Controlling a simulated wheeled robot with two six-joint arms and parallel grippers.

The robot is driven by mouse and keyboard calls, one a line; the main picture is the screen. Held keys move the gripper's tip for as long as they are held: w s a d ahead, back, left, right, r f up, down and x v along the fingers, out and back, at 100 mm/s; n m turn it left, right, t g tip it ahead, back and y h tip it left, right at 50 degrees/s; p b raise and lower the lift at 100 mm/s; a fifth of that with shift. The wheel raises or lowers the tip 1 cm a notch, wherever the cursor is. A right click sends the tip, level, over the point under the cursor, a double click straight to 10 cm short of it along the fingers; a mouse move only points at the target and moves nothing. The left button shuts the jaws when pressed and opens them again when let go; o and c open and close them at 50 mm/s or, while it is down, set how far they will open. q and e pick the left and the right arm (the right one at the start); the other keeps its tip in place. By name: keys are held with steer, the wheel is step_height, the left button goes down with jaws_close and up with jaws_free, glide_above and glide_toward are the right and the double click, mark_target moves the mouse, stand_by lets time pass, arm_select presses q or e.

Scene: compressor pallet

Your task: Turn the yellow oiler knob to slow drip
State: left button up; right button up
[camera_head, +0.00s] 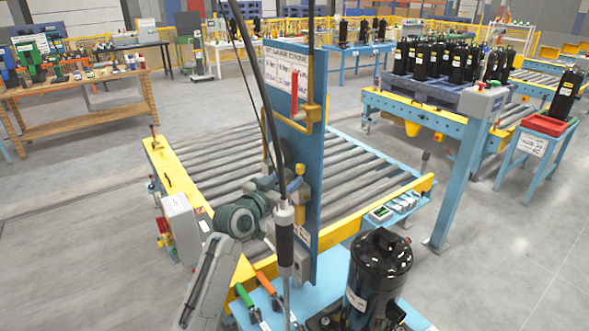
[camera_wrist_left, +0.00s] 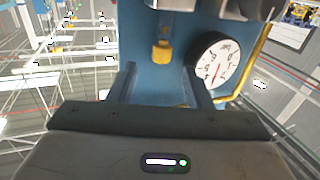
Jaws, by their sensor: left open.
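The yellow oiler knob (camera_head: 300,169) is a small yellow piece near the edge of the upright blue panel (camera_head: 333,150). In the left wrist view a yellow knob (camera_wrist_left: 163,52) hangs on the blue panel face, just beyond the fingertips. My right gripper is not in view.
A round white gauge (camera_wrist_left: 217,62) sits right beside the knob, near the right finger. A cable-hung tool (camera_head: 284,235) hangs before the panel. A black compressor (camera_head: 378,270) stands at the front right. A roller conveyor (camera_head: 365,180) lies behind.

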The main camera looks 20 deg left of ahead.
mark_target(298, 171)
arm_select(q)
steer(key=p+x, duration=0.1)
steer(key=x, duration=0.3)
steer(key=shift+a, duration=0.2)
steer(key=shift+w+d, duration=0.25)
steer(key=shift+w, duration=0.3)
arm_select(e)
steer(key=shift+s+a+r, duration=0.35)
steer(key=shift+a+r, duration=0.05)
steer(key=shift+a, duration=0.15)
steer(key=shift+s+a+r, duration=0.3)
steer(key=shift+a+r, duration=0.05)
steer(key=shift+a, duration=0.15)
arm_select(q)
steer(key=shift+a, duration=0.1)
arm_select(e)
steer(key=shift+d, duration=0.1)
arm_select(q)
steer(key=c, duration=1)
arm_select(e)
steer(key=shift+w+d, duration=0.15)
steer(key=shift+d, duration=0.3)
